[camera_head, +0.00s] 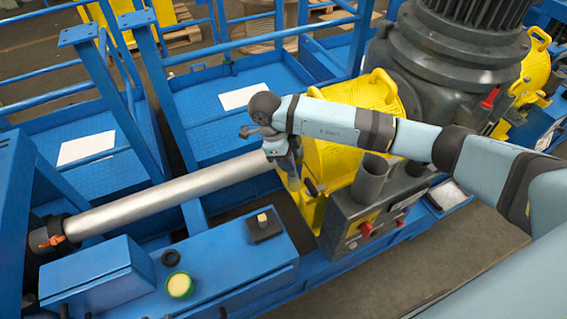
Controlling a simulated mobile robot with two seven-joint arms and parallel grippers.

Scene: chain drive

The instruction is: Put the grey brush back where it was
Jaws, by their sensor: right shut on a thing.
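My right arm reaches in from the right, and its gripper (285,160) points down beside the yellow housing, near the right end of the silver shaft. It is shut on a small grey thing (293,183), which I take to be the grey brush; it is small and partly hidden by the fingers. A dark grey cup (371,181) stands on the control box (345,212) to the right of the gripper. I cannot see into it well. My left gripper is not in view.
The silver shaft (165,198) runs left from the yellow housing (345,130). A big grey motor (450,60) stands behind at the right. A blue bench (225,280) carries a yellow-green round tin (180,285) and a black block (263,226).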

